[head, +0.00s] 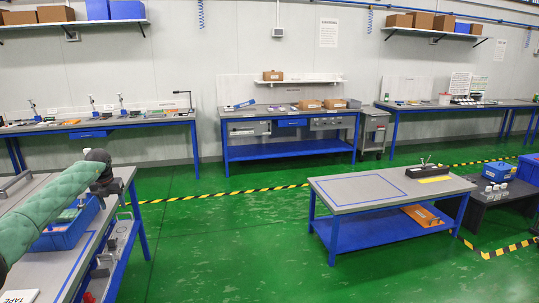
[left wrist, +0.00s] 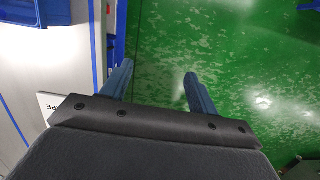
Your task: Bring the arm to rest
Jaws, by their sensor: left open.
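My left arm, in a green sleeve, reaches in from the left in the head view. My left gripper (head: 107,186) is near the right edge of the near left bench (head: 75,262). In the left wrist view my left gripper (left wrist: 156,76) shows two blue-grey fingers, apart, with nothing between them but green floor below. The bench edge lies just left of the fingers there. My right gripper is not in view.
A blue bin (head: 62,232) sits on the near left bench, partly behind my arm. A white card marked TAPE (head: 20,297) lies at its front. A table with a blue outline (head: 375,190) stands at right. Green floor (head: 220,235) between them is clear.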

